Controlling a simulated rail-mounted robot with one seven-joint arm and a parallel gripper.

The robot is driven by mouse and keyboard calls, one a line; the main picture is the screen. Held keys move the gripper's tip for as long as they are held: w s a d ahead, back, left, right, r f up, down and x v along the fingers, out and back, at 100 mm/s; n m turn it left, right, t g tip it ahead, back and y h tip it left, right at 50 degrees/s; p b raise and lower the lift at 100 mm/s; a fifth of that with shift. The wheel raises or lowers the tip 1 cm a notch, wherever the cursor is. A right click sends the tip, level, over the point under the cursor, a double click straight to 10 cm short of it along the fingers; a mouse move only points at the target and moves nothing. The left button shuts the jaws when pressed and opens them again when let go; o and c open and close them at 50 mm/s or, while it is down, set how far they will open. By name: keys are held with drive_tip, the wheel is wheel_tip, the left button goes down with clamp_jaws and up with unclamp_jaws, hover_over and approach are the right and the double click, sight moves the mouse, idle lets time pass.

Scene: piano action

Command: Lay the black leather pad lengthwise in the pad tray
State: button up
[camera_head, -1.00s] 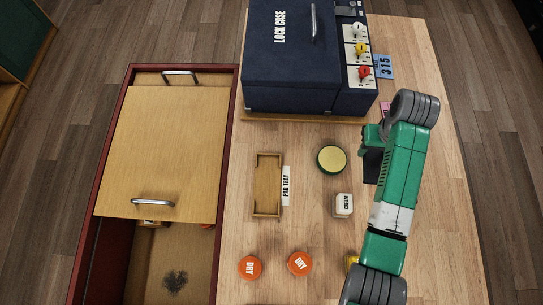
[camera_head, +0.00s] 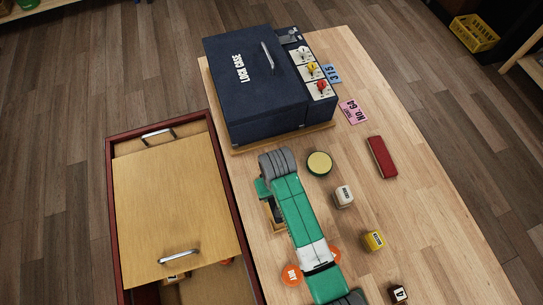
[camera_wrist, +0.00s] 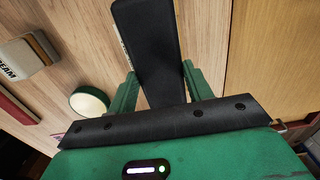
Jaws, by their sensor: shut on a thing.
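The black leather pad (camera_wrist: 150,45) is held between the two green fingers of my gripper (camera_wrist: 158,70) in the wrist view and reaches out beyond them. My gripper (camera_head: 263,188) is at the pad tray's place on the table in the head view, left of the round green-rimmed tin. The wooden pad tray (camera_head: 277,227) is mostly hidden under my arm. In the wrist view the pad covers most of what lies below it; a sliver of a white label shows at its left edge. I cannot tell whether the pad touches the tray.
The blue lock case (camera_head: 255,85) stands behind. A red-framed drawer unit (camera_head: 180,200) is to the left. The round tin (camera_head: 319,163), cream block (camera_head: 343,196), yellow block (camera_head: 373,240) and red bar (camera_head: 382,157) lie to the right. The table's right side is mostly clear.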

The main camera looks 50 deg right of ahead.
drive_tip(key=shift+f+b, duration=0.55)
drive_tip(key=shift+f, duration=2.6)
drive_tip(key=o, duration=1)
drive_tip(key=shift+r, duration=0.1)
wheel_tip(320, 180, up, 12)
drive_tip(key=shift+r+p, duration=0.1)
drive_tip(key=shift+p, duration=1.1)
